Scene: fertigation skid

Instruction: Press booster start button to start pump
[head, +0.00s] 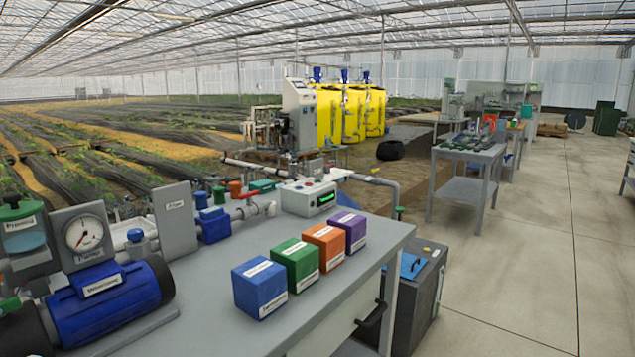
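A white control box (296,205) sits at the back of the grey bench. It has a green-lit display (327,198) on its front face and small coloured spots on its top that look like buttons or lamps. Their labels are too small to read, so I cannot tell which one is the booster start button. A blue pump motor (108,295) lies at the bench's left end, with a round dial gauge (85,233) on a grey plate behind it. The gauge needle is too small to read surely. My gripper is not in view.
Blue (260,288), green (296,262), orange (323,246) and purple (349,231) labelled blocks stand in a row on the bench (215,325), in front of the box. Pipes and valves run along its back edge. A dark cabinet (425,300) stands to the right; the concrete aisle (540,250) is clear.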

